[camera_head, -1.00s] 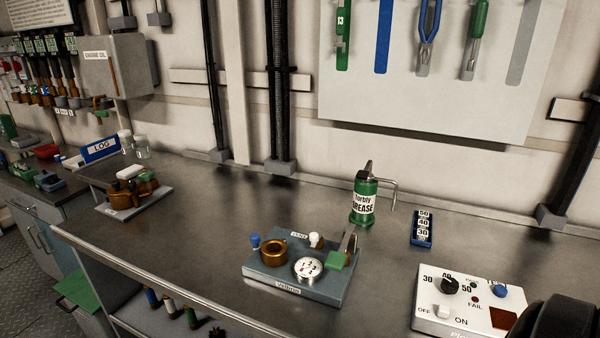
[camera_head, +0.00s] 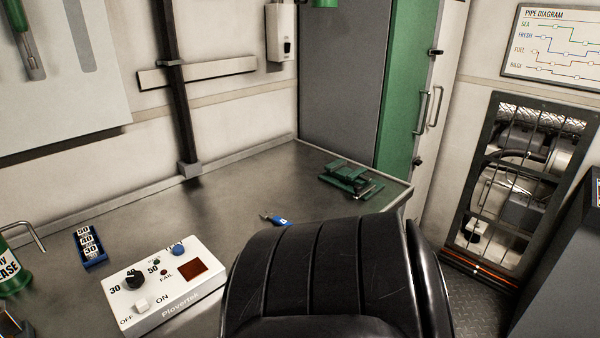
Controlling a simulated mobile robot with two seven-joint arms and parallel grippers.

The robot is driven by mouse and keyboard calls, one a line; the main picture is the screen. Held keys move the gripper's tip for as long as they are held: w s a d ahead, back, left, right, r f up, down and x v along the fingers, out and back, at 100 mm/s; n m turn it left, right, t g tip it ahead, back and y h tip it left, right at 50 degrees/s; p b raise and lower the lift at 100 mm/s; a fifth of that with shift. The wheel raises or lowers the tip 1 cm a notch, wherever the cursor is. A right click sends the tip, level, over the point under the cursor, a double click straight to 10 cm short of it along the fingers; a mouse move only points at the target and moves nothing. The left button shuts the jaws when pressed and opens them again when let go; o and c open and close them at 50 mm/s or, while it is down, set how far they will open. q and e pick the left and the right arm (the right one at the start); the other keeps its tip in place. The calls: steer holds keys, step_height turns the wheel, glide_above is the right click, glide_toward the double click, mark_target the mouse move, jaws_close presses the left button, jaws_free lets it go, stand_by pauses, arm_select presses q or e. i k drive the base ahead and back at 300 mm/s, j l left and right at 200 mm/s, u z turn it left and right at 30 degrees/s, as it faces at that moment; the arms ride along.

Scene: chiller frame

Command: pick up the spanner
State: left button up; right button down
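No spanner can be clearly made out in view now. The tool board (camera_head: 60,100) at the upper left shows only its right part, with a green-handled tool (camera_head: 24,40) hanging on it and a bare grey tool outline beside that. A small tool with a blue handle (camera_head: 283,222) lies on the bench behind the black chair back; its kind is too small to tell. Neither of my grippers is in view.
A black padded chair back (camera_head: 335,270) blocks the front of the bench (camera_head: 225,185). A white test box (camera_head: 165,298), a blue numbered block (camera_head: 90,247), a grease can (camera_head: 12,272) and a green vice-like device (camera_head: 350,180) stand on the bench. Its back middle is clear.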

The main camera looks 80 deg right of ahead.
mark_target(279, 220)
steer(key=z, duration=2.5)
